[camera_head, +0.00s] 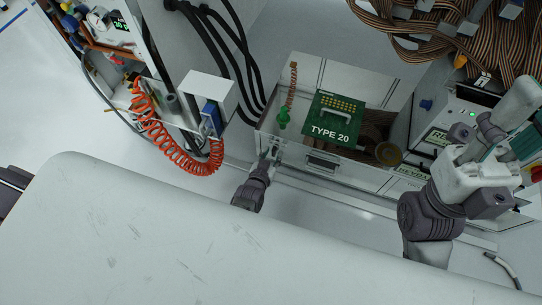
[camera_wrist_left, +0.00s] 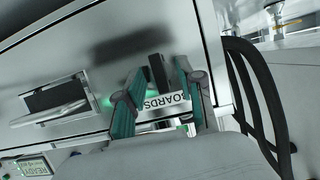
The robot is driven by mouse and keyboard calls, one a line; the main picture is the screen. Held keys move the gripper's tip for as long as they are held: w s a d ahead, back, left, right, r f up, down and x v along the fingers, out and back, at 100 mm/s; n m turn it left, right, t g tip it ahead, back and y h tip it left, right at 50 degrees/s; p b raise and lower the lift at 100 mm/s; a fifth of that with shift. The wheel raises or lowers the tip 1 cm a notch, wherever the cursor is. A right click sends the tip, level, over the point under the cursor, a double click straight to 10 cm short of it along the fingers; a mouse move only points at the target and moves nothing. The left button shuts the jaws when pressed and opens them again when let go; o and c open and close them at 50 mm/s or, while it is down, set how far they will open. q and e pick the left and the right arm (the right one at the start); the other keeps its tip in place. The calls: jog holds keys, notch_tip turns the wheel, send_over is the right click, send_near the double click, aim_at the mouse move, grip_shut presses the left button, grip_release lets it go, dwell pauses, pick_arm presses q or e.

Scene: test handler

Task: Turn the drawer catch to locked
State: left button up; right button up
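The drawer front (camera_head: 345,172) is a pale metal panel with a recessed handle (camera_head: 322,163); the handle also shows in the left wrist view (camera_wrist_left: 55,101). The drawer catch (camera_wrist_left: 158,73) is a small dark bar near the end of the front, by a label reading "OARDS". My left gripper (camera_head: 270,153) is at the drawer front's left end. In the left wrist view its teal fingers (camera_wrist_left: 158,96) are apart, one on each side of the catch, with gaps visible. Contact is unclear. My right arm is at the right; its gripper's fingers are not clear.
A green board marked TYPE 20 (camera_head: 335,118) stands above the drawer front. A white post with a coiled red hose (camera_head: 180,150) is left of my left gripper. Black cables (camera_wrist_left: 255,90) hang beside the drawer's end. A device with a lit display (camera_head: 438,140) stands right.

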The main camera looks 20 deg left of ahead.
pick_arm(q)
jog(key=v, duration=0.8)
